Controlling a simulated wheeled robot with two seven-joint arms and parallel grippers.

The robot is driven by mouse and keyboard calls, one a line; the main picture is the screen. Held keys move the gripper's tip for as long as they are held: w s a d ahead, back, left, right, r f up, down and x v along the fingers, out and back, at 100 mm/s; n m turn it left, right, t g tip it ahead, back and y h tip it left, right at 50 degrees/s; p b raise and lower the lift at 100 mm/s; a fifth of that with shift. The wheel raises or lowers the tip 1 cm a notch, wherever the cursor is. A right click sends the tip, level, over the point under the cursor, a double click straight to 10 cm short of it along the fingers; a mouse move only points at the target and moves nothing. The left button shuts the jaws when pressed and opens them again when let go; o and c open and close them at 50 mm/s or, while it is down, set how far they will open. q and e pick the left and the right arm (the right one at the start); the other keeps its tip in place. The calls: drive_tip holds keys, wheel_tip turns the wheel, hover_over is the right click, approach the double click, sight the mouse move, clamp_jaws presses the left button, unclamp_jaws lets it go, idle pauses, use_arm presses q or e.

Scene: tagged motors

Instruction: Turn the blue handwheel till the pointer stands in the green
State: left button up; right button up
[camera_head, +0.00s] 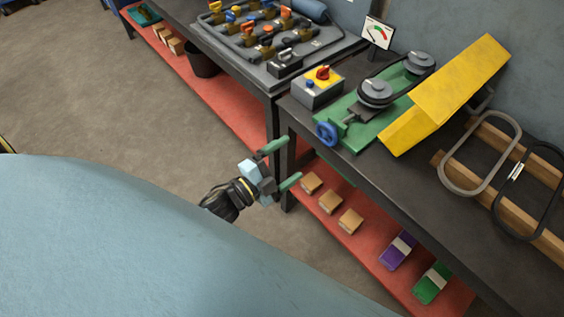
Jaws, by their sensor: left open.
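The blue handwheel (327,132) sits at the front end of a green machine base (347,119) on the dark bench. The gauge (377,33) with the pointer stands behind the machine; its white face shows a red and green arc, but the pointer is too small to read surely. My left gripper (283,165) is open and empty, with green fingers spread. It is in front of the bench edge, left of and below the handwheel in the picture, apart from it. My right gripper is not in view.
A grey switch box (318,88) with a red knob stands beside the machine. A yellow guard (447,90) and belts (481,152) lie to the right. Small boxes (330,202) sit on the red lower shelf. The floor left of the bench is clear.

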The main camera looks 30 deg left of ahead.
use_arm(q)
drive_tip(key=shift+s+a, duration=0.2)
drive_tip(key=shift+s, duration=0.35)
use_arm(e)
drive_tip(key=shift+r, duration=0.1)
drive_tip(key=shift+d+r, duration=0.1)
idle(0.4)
use_arm(q)
drive_tip(key=v, duration=1.3)
drive_tip(key=shift+s, duration=0.2)
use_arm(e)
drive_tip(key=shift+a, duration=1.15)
